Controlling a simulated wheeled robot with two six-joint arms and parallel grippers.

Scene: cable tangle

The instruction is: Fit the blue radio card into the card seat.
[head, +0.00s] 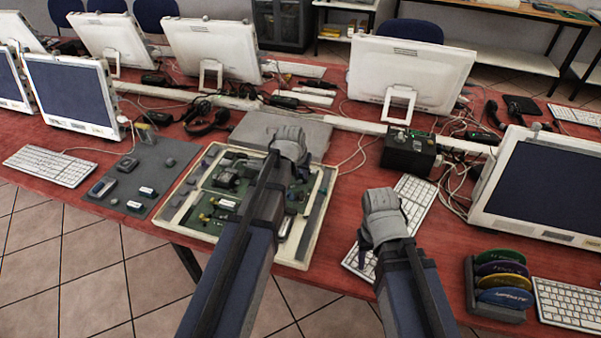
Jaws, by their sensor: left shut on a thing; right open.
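My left gripper (293,152) is over the upper right part of a cream-framed tray (325,213) with green circuit boards (236,184). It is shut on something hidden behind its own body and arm. I cannot make out the blue radio card for certain, nor the card seat among the small parts on the boards. My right gripper (378,225) is open, over the white keyboard right of the tray. Its fingertips are mostly hidden, and I see nothing held in it.
A grey mat (150,165) with several small parts lies left of the tray. A black box (408,152), cables and a white keyboard (417,191) are to the right. A rack of coloured discs (500,275) stands front right. Monitors (415,72) line the back of the red table.

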